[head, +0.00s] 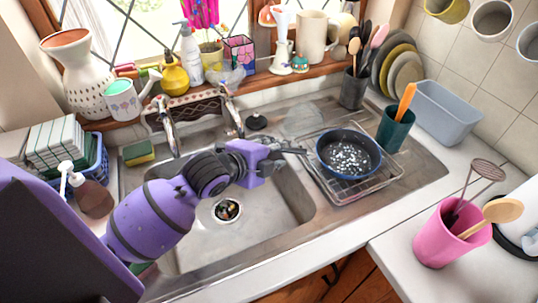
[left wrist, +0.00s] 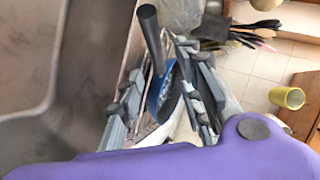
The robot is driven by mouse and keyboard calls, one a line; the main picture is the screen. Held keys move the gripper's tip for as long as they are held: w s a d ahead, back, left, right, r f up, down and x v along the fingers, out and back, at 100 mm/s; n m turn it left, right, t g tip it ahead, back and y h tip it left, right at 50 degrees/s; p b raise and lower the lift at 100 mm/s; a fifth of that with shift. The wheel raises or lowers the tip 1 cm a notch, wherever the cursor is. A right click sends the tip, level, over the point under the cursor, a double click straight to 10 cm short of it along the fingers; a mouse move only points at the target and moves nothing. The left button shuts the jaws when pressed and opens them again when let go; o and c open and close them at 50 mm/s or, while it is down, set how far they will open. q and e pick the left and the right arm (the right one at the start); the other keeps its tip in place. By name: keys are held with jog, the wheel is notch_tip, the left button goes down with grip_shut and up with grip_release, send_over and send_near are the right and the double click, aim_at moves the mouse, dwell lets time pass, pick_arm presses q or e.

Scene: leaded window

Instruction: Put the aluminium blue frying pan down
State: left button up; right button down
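The blue frying pan (head: 349,153), dark-rimmed with a white-speckled inside, is over the wire drying rack (head: 352,192) right of the sink basin. It looks level and seems to rest on the rack. My left gripper (head: 303,150) is at the pan's left side, reaching in from the left. In the left wrist view the fingers are spread apart, and the blue pan (left wrist: 166,95) shows between and beyond them. A dark handle (left wrist: 150,35) rises from it in that view. I cannot tell whether a finger touches the pan. My right gripper is not in view.
The metal sink basin (head: 240,218) lies below my left arm. A teal utensil pot (head: 394,130) stands close behind the pan's right side. A grey-blue tub (head: 440,112) and a pink pot (head: 445,240) with utensils are further right. The sill behind is crowded.

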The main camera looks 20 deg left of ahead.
pick_arm(q)
jog(key=v, duration=0.4)
jog(key=shift+s+a+r, duration=0.1)
jog(key=shift+s+r, duration=0.1)
jog(key=shift+s, duration=0.15)
